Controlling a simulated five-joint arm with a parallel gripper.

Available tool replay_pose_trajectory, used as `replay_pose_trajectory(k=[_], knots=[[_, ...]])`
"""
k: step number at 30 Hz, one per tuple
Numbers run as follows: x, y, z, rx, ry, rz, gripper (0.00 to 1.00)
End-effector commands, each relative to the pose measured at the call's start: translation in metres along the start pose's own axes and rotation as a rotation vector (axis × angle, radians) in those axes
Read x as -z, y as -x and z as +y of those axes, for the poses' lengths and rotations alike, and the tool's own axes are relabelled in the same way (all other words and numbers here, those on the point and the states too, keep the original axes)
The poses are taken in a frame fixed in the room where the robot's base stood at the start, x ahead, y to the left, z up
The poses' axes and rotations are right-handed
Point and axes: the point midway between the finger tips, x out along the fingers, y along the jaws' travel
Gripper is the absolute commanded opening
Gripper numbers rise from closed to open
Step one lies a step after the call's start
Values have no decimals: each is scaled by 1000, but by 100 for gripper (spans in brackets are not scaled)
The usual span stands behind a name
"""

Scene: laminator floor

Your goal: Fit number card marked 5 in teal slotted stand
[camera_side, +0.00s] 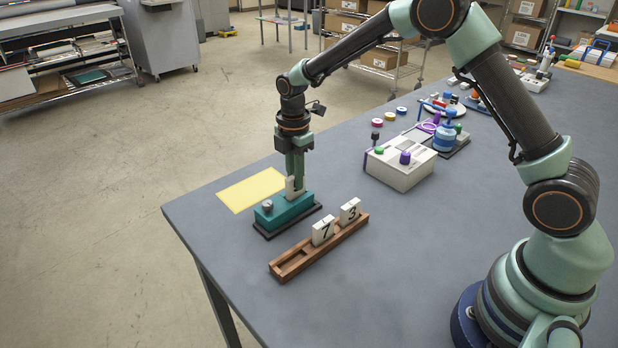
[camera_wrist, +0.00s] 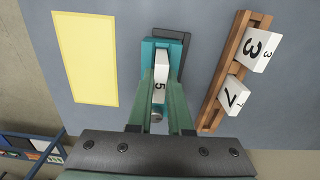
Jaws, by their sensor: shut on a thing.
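The white number card marked 5 (camera_wrist: 161,80) is between the fingers of my gripper (camera_wrist: 162,88) in the wrist view. In the side view my gripper (camera_side: 294,178) points down over the teal slotted stand (camera_side: 286,211), shut on the card (camera_side: 291,187). The card is upright, with its lower end at the top of the stand; I cannot tell how deep it sits in the slot. The stand has a grey knob (camera_side: 267,206) at its left end and a dark base. In the wrist view the stand (camera_wrist: 148,47) is partly hidden by the fingers.
A wooden rack (camera_side: 290,266) beside the stand holds cards marked 7 (camera_side: 323,231) and 3 (camera_side: 350,212). A yellow sheet (camera_side: 250,189) lies behind the stand, near the table edge. A white box with knobs (camera_side: 400,168) stands farther right. The table front is clear.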

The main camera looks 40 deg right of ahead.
Motion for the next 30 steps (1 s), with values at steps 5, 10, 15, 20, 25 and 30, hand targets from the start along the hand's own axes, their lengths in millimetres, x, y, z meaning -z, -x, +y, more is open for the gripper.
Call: replay_pose_trajectory(k=[5,10,15,20,25,30], knots=[[0,-2,0,0,0,0,0],[0,-4,0,1,0,0,0],[0,-5,0,0,0,0,0],[0,-5,0,0,0,0,0],[0,-5,0,0,0,0,48],[0,-5,0,0,0,0,53]])
